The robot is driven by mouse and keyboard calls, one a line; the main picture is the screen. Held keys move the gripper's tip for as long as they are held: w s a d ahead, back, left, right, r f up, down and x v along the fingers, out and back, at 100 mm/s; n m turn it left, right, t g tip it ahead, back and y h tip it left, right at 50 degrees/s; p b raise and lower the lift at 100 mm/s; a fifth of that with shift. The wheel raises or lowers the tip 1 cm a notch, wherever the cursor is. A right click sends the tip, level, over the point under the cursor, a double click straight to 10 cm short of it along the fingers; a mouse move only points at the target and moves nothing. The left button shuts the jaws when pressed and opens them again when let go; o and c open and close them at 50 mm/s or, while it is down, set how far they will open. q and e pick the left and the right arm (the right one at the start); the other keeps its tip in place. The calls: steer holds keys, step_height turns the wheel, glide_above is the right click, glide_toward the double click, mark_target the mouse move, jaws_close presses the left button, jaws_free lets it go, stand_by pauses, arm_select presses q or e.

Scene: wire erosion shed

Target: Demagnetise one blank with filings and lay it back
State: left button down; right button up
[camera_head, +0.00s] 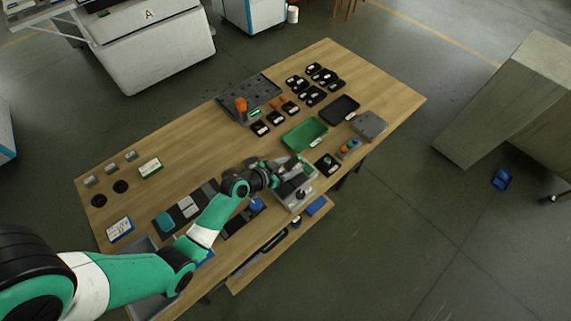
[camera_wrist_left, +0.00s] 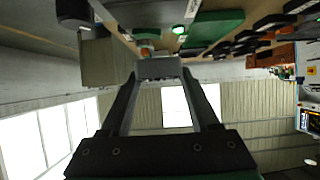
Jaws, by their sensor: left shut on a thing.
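My left gripper (camera_head: 283,178) reaches in from the left, low over a grey device (camera_head: 294,199) near the table's front edge. In the left wrist view, the left gripper (camera_wrist_left: 158,72) is shut on a grey metal blank (camera_wrist_left: 158,68) held across its fingertips. In the head view the blank is too small and too covered to make out. I cannot tell whether it touches the device. Small grey blocks (camera_head: 110,168) stand at the table's left end. My right gripper is not in view.
A green tray (camera_head: 304,135) and a black tray (camera_head: 339,110) lie beyond the device. Several black holders (camera_head: 313,84) and a dark grey plate (camera_head: 248,97) with an orange piece (camera_head: 241,104) stand at the back. Bare wood (camera_head: 190,130) is free at the middle left.

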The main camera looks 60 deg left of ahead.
arm_select(q)
steer(key=shift+f+b, duration=1.95)
steer(key=shift+f, duration=0.35)
steer(key=shift+f+b, duration=0.35)
steer(key=shift+b, duration=0.05)
steer(key=shift+s+d, duration=0.1)
steer(key=shift+s, duration=1.2)
steer(key=shift+s, duration=0.15)
steer(key=shift+s+d+p, duration=0.15)
steer(key=shift+s+p, duration=0.2)
steer(key=shift+s, duration=0.9)
steer(key=shift+s+d, duration=0.2)
steer(key=shift+s, duration=1.2)
